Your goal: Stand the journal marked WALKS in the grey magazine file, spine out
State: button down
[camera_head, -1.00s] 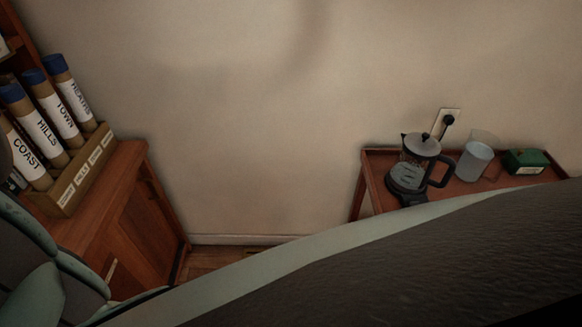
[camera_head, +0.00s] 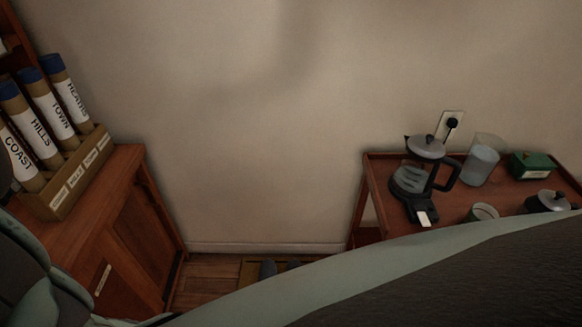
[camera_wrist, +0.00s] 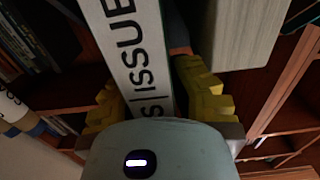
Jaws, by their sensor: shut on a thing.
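My gripper (camera_wrist: 153,98), with yellow finger pads, is shut on a journal (camera_wrist: 130,45) in the wrist view. A pale grey box-like thing (camera_wrist: 232,30), which looks like the grey magazine file, stands close at the journal's right. I cannot tell whether the journal touches it or is inside it. Neither the journal nor the grey thing shows in the head view.
Wooden shelves with books (camera_wrist: 40,35) surround my gripper. In the head view, a box of labelled tubes (camera_head: 78,177) stands on a wooden cabinet (camera_head: 130,235) at left.

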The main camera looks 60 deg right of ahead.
dwell(0.3)
jog(key=c, duration=0.9)
grip_release()
jog(key=shift+w, duration=0.1)
jog(key=shift+c, duration=0.2)
jog(key=shift+c, duration=0.2)
jog(key=shift+c, duration=0.6)
jog(key=shift+d, duration=0.1)
jog(key=shift+p+v, duration=0.9)
jog(key=shift+v, duration=4.15)
notch_tip(320, 180, up, 7)
jog(key=p, duration=0.4)
